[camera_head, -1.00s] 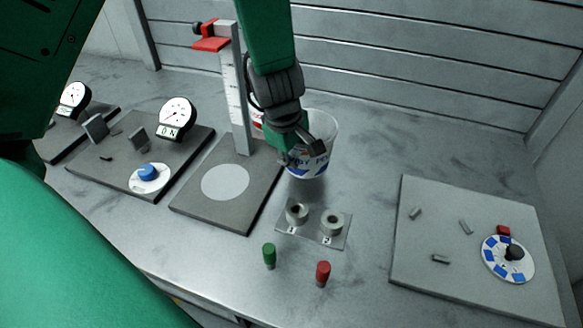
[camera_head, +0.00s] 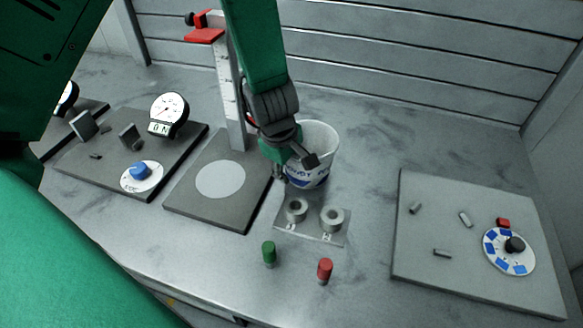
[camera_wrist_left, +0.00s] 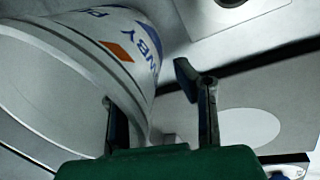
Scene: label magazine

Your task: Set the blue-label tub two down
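The white tub with blue lettering (camera_head: 321,146) stands at the middle back of the bench, behind a small plate with two grey rings; its underside is hard to see. It also shows large at the left of the left wrist view (camera_wrist_left: 148,48), with an orange diamond on its wall. My left gripper (camera_head: 294,168) is at the tub's near left side and hides part of it. In the left wrist view its fingers (camera_wrist_left: 158,110) are well apart, one overlapping the tub's wall and one clear of it. I cannot tell whether they touch it. My right gripper is not in view.
A dark plate with a pale disc (camera_head: 220,180) and a post with a red arm (camera_head: 205,36) stand left of the tub. A green peg (camera_head: 269,253) and red peg (camera_head: 324,269) stand in front. A grey board (camera_head: 440,220) with a dial lies right. Bench between tub and board is clear.

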